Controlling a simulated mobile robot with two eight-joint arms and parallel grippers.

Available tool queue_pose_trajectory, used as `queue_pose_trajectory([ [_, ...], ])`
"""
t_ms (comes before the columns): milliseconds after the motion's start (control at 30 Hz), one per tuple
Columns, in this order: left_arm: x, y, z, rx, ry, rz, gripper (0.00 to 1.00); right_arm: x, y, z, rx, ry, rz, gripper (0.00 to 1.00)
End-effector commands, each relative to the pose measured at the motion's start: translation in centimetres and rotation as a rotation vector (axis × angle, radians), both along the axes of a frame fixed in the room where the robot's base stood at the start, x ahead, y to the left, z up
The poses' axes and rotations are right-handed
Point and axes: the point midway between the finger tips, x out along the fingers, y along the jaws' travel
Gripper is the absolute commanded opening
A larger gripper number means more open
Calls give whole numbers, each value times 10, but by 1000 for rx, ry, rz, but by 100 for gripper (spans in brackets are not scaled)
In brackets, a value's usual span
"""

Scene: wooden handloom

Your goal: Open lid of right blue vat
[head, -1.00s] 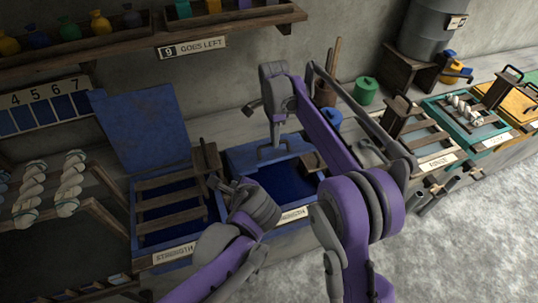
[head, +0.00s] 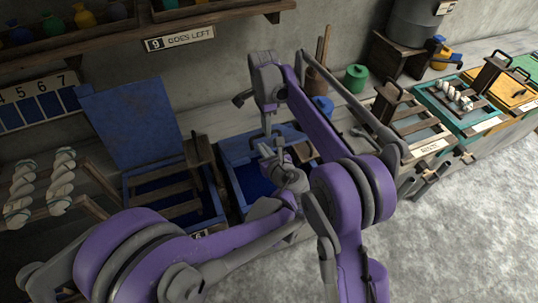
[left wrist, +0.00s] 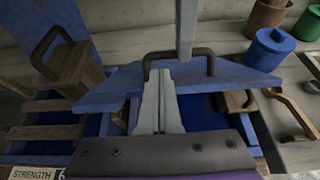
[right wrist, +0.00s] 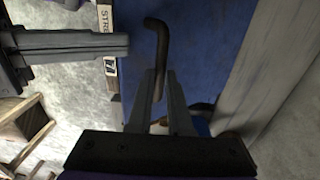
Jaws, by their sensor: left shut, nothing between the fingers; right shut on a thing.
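The right blue vat (head: 232,190) stands in the middle of the head view, its dark blue inside partly uncovered. Its blue lid (head: 238,149) is tilted up, and the lid also shows in the left wrist view (left wrist: 110,96). My right gripper (right wrist: 160,78) is shut on the lid's dark bar handle (right wrist: 157,35), with the lid's blue face beside it. My left gripper (left wrist: 163,75) is shut and empty, close to the lid's near edge and below the handle. I cannot tell whether it touches the lid. My arms hide part of the vat.
The left blue vat has its lid (head: 130,125) standing open at the back, with wooden slats (head: 165,190) across it. A wooden block with a handle (left wrist: 65,65) stands between the vats. Blue (left wrist: 270,48) and green (head: 356,76) pots stand behind. Skeins (head: 60,180) hang left.

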Motion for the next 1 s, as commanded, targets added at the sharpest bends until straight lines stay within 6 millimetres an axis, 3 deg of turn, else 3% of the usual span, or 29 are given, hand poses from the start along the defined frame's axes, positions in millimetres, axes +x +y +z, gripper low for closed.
queue_pose_trajectory([
  [200, 17, 5, -9, -1, 2, 0, 0, 4, 3, -4, 7, -14, 2, 0],
  [533, 18, 6, -10, -2, 1, 0, 0, 4, 3, -4, 7, -14, 2, 0],
  [800, 30, 11, 5, -2, 1, 2, 0, 4, 3, -4, 8, -13, 2, 0],
  [1000, 30, 10, 5, -1, 2, 0, 0, 4, 3, -4, 8, -14, 2, 0],
])
